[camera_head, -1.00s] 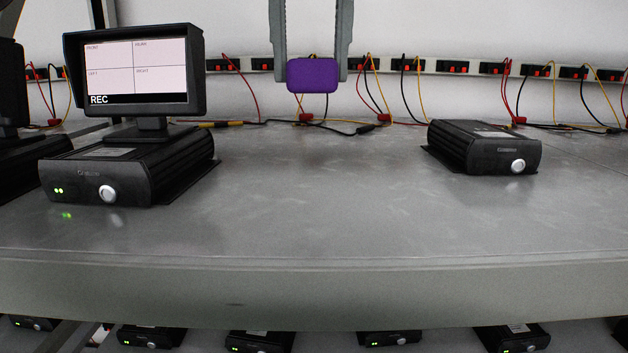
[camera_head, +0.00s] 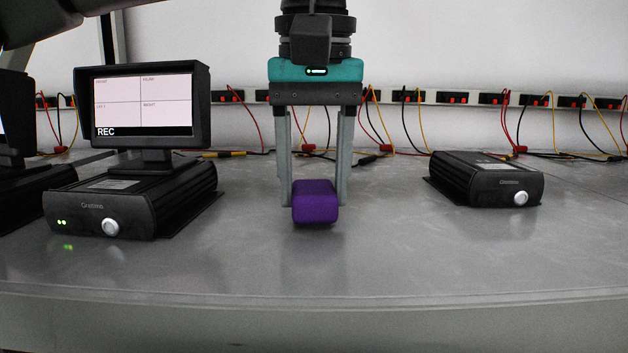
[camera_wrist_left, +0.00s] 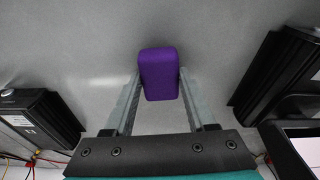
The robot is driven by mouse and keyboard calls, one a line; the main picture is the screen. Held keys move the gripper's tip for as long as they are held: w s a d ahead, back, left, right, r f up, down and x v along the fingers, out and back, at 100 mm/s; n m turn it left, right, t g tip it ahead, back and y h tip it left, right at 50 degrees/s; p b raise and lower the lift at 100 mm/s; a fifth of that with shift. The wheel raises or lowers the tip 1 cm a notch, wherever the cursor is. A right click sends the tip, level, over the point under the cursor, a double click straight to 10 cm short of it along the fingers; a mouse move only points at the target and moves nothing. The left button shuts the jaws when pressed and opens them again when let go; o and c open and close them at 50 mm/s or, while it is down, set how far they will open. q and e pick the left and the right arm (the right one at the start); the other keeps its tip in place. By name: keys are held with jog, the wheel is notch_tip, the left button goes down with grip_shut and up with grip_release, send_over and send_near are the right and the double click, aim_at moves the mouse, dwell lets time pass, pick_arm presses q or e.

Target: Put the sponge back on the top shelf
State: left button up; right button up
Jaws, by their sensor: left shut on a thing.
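The sponge (camera_head: 315,203) is a purple block low over the grey shelf (camera_head: 390,245), between the two black boxes; I cannot tell whether it touches the shelf. My left gripper (camera_head: 315,190) points down in the head view and its two grey fingers are shut on the sponge. In the left wrist view the sponge (camera_wrist_left: 158,74) sits between the fingertips (camera_wrist_left: 158,85), with grey shelf surface around it. My right gripper does not show.
A black box (camera_head: 130,205) with a monitor (camera_head: 150,105) on it stands to the left. Another black box (camera_head: 487,180) stands to the right. Red, yellow and black cables (camera_head: 385,150) run along the back wall. The shelf front is clear.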

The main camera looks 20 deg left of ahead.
aim_at(313, 195)
pick_arm(q)
jog(key=shift+f, duration=0.2)
jog(key=shift+f, duration=0.15)
jog(key=o, duration=1.3)
jog(key=r, duration=0.5)
jog(key=s+r, duration=0.1)
jog(key=r, duration=0.4)
jog(key=s+r, duration=0.1)
jog(key=r, duration=0.4)
jog(key=shift+s+d, duration=0.15)
jog(key=shift+d, duration=0.15)
